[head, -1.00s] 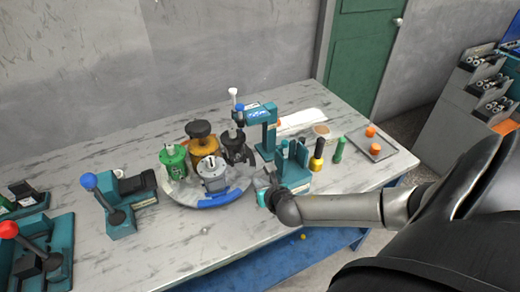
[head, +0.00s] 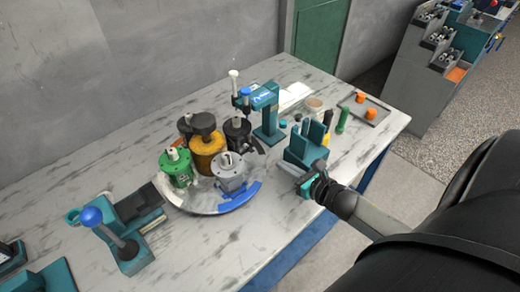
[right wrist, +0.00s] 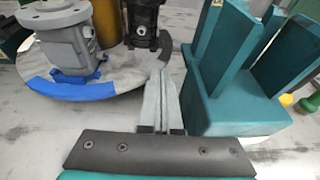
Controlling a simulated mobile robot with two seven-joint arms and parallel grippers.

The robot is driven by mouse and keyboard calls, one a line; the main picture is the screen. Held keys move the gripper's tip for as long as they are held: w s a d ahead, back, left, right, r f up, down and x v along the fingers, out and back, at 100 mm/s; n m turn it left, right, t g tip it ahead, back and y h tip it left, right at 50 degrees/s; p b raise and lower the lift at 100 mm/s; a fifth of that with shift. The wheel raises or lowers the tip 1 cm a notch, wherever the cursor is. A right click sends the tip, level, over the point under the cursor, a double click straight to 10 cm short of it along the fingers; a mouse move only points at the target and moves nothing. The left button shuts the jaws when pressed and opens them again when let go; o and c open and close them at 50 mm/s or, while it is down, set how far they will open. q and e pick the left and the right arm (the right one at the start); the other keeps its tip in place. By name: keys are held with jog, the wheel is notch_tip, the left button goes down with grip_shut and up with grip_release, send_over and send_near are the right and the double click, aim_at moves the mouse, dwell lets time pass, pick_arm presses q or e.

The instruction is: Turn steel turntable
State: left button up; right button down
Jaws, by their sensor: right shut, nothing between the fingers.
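The steel turntable (head: 205,203) is a round grey disc on the table with a blue rim segment (head: 241,197) at its front right. A green motor (head: 177,170), an orange one (head: 207,150), a black one (head: 238,135) and a grey one (head: 230,175) stand on it. My right gripper (head: 289,169) is to the right of the disc, shut and empty. In the right wrist view its fingers (right wrist: 161,95) point towards the disc's edge, right of the blue segment; I cannot tell whether they touch it. My left gripper is not in view.
A teal block with uprights (head: 305,150) stands close to the right of my fingers. A teal press (head: 268,115) is behind the turntable. A blue-knobbed lever fixture (head: 122,235) stands at the left. The table front between is clear.

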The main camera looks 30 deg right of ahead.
jog(key=b, duration=0.5)
send_near(252, 144)
jog(key=x, duration=0.4)
jog(key=shift+w+f, duration=0.3)
jog(key=shift+w+a, duration=0.15)
jog(key=shift+w, duration=0.45)
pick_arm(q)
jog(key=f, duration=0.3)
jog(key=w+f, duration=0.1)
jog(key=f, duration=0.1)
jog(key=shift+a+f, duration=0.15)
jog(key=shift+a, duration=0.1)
